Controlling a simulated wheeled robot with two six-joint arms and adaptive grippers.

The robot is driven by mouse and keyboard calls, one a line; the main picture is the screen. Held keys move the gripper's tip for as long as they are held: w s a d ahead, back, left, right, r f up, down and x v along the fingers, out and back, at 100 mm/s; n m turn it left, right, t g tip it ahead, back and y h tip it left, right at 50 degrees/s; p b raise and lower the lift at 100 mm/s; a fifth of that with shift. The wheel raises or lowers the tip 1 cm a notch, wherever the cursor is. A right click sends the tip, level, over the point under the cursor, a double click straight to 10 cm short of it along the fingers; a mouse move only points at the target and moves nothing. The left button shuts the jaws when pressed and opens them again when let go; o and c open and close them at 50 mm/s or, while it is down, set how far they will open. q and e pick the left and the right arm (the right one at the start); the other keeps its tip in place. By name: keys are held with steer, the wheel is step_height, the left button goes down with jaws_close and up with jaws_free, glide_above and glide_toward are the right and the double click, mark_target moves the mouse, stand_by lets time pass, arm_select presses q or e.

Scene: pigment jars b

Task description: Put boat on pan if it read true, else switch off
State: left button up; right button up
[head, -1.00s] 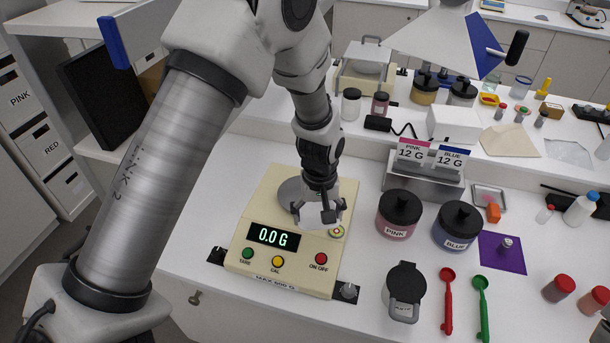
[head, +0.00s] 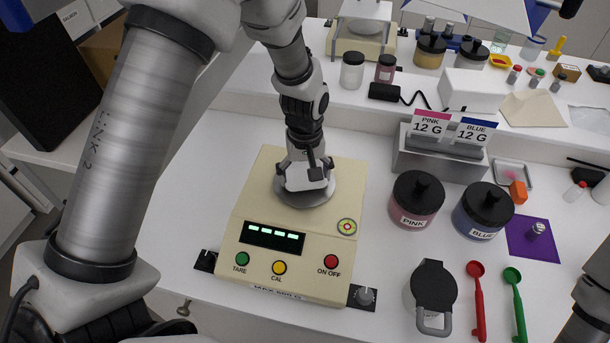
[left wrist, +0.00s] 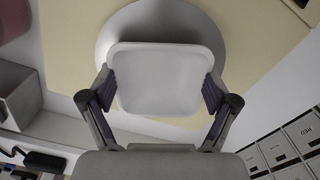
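The cream balance (head: 255,205) stands on the bench. Its display (head: 273,237) shows a row of lit dashes. The red ON OFF button (head: 331,261) is at its front right. My left gripper (head: 306,180) is over the round grey pan (head: 325,190). In the left wrist view its two fingers press on opposite sides of the white boat (left wrist: 165,78), which overlaps the pan (left wrist: 110,40). In the head view the boat shows small and partly covered by the gripper. I cannot tell whether it touches the pan. My right gripper is not in view.
PINK (head: 416,198) and BLUE (head: 482,210) jars stand right of the balance, before a card holder (head: 440,160). A lidded grey container (head: 432,290), red spoon (head: 478,300) and green spoon (head: 516,300) are at front right. Bench left of the balance is clear.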

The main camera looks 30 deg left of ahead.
mark_target(305, 184)
arm_select(q)
steer(key=shift+a, duration=0.1)
steer(key=shift+s+r, duration=0.15)
steer(key=shift+s+d+r, duration=0.15)
steer(key=shift+d, duration=0.15)
steer(key=shift+r, duration=0.1)
steer(key=r+b, duration=0.1)
steer(key=r, duration=0.4)
steer(key=r+b, duration=0.1)
steer(key=r, duration=0.5)
steer(key=shift+w+a+r+b, duration=0.1)
steer(key=shift+w+r+b, duration=0.1)
steer(key=shift+r+b, duration=0.15)
steer(key=shift+s, duration=0.1)
